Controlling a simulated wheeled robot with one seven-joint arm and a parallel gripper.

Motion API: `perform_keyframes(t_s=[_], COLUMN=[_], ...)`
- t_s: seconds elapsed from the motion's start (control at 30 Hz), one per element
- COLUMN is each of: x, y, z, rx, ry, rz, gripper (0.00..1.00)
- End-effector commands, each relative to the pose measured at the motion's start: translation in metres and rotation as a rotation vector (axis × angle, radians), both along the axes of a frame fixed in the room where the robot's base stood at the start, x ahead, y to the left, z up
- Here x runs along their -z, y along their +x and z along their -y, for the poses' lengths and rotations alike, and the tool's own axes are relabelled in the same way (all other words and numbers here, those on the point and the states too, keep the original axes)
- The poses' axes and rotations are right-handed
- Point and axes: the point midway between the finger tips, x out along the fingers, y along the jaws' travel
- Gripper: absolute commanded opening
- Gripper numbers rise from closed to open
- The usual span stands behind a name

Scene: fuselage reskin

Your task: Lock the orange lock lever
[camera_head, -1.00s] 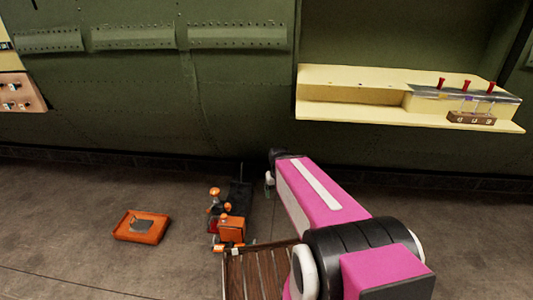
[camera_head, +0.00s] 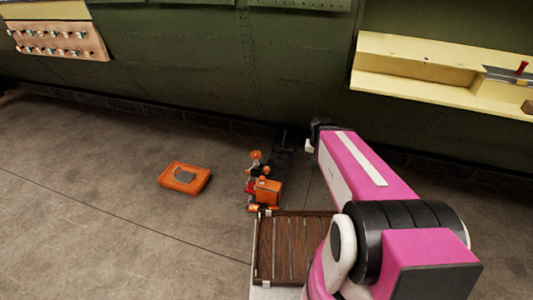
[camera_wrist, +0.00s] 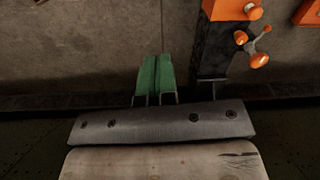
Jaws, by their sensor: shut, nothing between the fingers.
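An orange and black device (camera_head: 267,192) stands on the floor left of my arm in the head view, with small orange knobs on it. In the wrist view, an orange block (camera_wrist: 228,9) sits on its black body, with an orange-knobbed handle (camera_wrist: 256,46) beside it. I cannot tell for sure which part is the lock lever. My gripper's green fingers (camera_wrist: 156,68) are shut and empty in the wrist view, left of the black body and apart from it. In the head view the fingertips are not discernible.
An orange tray (camera_head: 204,180) with a grey piece lies on the floor to the left. A slatted wooden surface (camera_head: 290,245) is in front. A green fuselage wall (camera_head: 180,60) with a cream shelf (camera_head: 420,70) runs behind.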

Motion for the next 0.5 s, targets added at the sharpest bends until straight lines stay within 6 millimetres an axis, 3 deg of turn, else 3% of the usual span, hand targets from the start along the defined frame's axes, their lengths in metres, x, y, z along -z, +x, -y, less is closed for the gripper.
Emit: perform_keyframes(t_s=[0.1, 0.5], x=[0.021, 0.092], y=[0.034, 0.122], z=[-0.023, -0.113], rx=[0.16, 0.79], ry=[0.039, 0.192], rz=[0.005, -0.035], gripper=[0.0, 0.0])
